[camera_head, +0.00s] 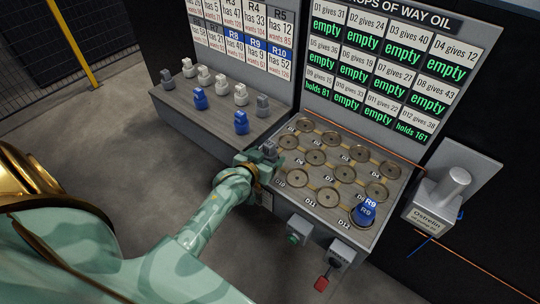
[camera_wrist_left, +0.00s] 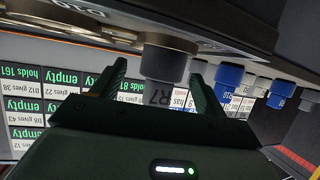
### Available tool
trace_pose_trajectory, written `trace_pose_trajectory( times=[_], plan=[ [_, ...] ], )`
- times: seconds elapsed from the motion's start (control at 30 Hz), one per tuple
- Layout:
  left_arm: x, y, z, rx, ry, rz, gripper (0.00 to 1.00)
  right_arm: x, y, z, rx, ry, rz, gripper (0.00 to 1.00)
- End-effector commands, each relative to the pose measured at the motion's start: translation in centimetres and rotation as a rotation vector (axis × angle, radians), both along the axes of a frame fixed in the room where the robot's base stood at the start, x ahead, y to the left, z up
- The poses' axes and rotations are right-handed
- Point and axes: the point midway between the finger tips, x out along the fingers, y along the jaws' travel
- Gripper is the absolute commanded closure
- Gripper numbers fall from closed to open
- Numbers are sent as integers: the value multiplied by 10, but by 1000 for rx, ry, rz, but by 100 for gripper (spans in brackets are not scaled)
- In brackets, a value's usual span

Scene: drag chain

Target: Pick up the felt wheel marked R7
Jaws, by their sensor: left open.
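The grey felt wheel marked R7 (camera_wrist_left: 160,62) shows in the left wrist view, upside down there, between the fingertips of my left gripper (camera_wrist_left: 157,80). There is a gap on the left side of the wheel; its right side is close to the finger. In the head view my left gripper (camera_head: 258,162) is at the left edge of the board of round wells (camera_head: 318,215), close to a grey wheel top (camera_head: 270,148). The fingers are open, and the arm hides part of this spot. My right gripper is in neither view.
Several grey wheels (camera_head: 240,95) and blue wheels (camera_head: 241,122) stand on the shelf at left. A blue wheel marked R9 (camera_head: 365,213) stands at the D12 well. A dispenser (camera_head: 437,200) stands at right. A sign panel (camera_head: 395,70) rises behind the wells.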

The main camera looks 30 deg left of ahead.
Motion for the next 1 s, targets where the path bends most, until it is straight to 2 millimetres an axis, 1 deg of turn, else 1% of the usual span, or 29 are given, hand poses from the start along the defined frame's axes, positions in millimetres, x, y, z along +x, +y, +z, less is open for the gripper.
trace_pose_trajectory(
  times=[0.13, 0.2, 0.3, 0.53, 0.57, 0.6, 0.67, 0.7, 0.73, 1.0],
  plan=[
    [20, 4, -19, 1, 1, 0, 26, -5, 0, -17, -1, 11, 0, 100],
    [30, 6, -23, 1, 1, 0, 26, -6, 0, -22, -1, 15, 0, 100],
    [39, 7, -25, 1, 0, 0, 26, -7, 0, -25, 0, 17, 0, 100],
    [42, 7, -23, 1, -1, 0, 26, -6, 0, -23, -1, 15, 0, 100],
    [42, 7, -23, 1, -1, 0, 29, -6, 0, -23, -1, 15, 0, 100],
    [41, 7, -23, 1, -1, 0, 40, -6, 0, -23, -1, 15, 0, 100],
    [41, 7, -23, 1, -1, 0, 57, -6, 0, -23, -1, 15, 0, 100],
    [41, 7, -23, 1, -1, 0, 68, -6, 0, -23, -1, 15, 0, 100],
    [41, 7, -23, 1, 0, 0, 76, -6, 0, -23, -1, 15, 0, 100],
    [41, 7, -23, 1, -1, 0, 77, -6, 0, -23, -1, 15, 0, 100]
  ],
)
